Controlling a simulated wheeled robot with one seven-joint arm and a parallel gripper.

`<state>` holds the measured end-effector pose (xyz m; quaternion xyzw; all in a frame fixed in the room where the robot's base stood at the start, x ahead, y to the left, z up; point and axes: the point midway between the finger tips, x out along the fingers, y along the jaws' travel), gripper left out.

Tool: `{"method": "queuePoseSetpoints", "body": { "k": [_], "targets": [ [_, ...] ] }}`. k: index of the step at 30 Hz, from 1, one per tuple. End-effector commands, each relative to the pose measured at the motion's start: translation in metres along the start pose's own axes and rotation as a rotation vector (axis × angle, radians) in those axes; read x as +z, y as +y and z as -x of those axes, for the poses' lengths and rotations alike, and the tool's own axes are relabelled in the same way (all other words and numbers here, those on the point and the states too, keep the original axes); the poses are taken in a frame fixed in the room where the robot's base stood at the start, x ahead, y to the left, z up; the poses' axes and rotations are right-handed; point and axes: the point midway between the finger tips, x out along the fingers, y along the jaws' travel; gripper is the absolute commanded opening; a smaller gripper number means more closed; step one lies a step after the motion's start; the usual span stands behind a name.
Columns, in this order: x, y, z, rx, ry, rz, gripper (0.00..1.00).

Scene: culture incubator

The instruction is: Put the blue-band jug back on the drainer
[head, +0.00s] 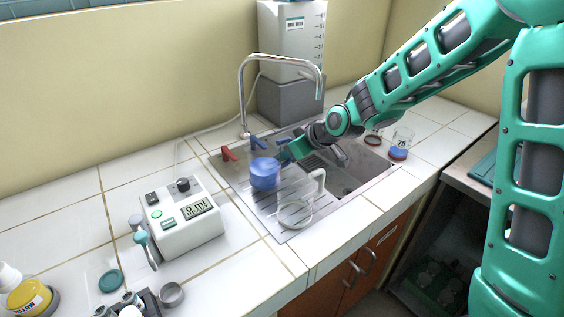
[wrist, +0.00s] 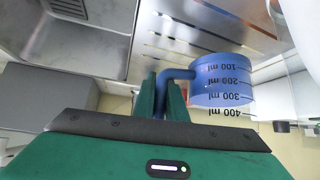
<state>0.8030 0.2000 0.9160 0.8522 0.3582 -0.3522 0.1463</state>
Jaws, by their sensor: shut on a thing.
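The blue-band jug (head: 264,174) looks blue and is over the left part of the drainer (head: 290,184). In the wrist view the jug (wrist: 222,82) shows printed ml marks and a blue side handle. My gripper (head: 289,156) is to the right of the jug and is shut on that handle; the fingers also show in the wrist view (wrist: 163,92). The slotted drainer (wrist: 205,32) is beyond the jug there. I cannot tell whether the jug's base touches the drainer.
A clear jug (head: 295,213) stands on the front of the drainer, close to the blue-band jug. The tap (head: 243,95) rises behind. The sink basin (head: 345,179) is to the right. A white dispenser with a display (head: 180,220) stands at left. A beaker (head: 400,143) stands at right.

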Motion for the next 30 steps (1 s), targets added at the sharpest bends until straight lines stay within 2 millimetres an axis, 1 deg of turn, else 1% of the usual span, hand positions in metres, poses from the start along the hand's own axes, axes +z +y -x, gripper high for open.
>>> {"method": "queuePoseSetpoints", "body": {
  "k": [1, 4, 15, 16, 17, 18, 26, 30],
  "targets": [
    [0.006, -0.001, -0.006, -0.002, -0.002, -0.002, 0.0],
    [0.013, -0.001, -0.014, -0.002, -0.001, -0.002, 0.0],
    [0.016, -0.001, -0.017, 0.0, 0.001, 0.0, 0.0],
    [0.016, 0.0, -0.017, 0.0, 0.0, 0.0, 0.18],
    [0.016, 0.0, -0.017, 0.0, 0.0, 0.0, 0.26],
    [0.016, -0.001, -0.017, 0.0, 0.0, 0.0, 0.3],
    [0.016, -0.001, -0.017, -0.001, 0.0, 0.001, 0.3],
    [0.015, -0.001, -0.011, -0.001, 0.0, 0.0, 0.3]
  ]
}}
